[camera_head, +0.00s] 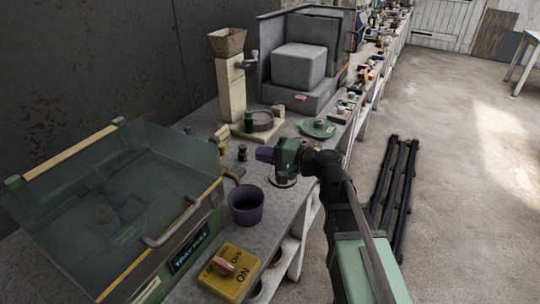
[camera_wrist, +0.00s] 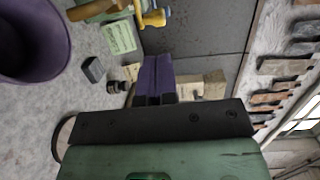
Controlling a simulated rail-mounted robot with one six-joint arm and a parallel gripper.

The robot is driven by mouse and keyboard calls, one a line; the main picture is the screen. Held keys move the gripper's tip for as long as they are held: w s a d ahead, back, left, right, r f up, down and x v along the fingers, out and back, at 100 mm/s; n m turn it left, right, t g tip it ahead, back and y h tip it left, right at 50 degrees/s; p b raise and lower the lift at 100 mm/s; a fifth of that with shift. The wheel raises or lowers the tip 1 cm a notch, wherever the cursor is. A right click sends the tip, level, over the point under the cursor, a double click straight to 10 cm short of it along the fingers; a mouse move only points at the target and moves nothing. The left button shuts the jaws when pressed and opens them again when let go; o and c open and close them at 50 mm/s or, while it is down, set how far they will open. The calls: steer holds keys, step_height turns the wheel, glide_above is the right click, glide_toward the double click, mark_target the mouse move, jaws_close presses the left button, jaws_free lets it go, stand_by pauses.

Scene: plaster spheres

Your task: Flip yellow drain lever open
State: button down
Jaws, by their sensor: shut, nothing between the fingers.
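A yellow lever (camera_wrist: 154,18) shows at the top of the wrist view, beside a green part at the picture's edge. In the head view, a yellow fitting (camera_head: 236,173) sits at the right side of the green see-through tank (camera_head: 180,165), by the worktop; I take it for the same lever. How far it is turned is hard to tell. My gripper (camera_head: 263,154) is shut and empty, its purple fingers (camera_wrist: 158,74) together. It hovers over the worktop, right of the fitting and apart from it.
A purple bucket (camera_head: 246,206) stands between the tank and the worktop's front edge. A yellow switch box (camera_head: 232,276) is nearer. Small dark items (camera_head: 242,153) and a hopper stand (camera_head: 231,85) are behind. A green round piece (camera_head: 318,127) lies farther right.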

steer(key=x, duration=0.9)
steer(key=shift+w+a+g, duration=0.1)
steer(key=shift+a+g, duration=0.1)
steer(key=shift+g, duration=0.1)
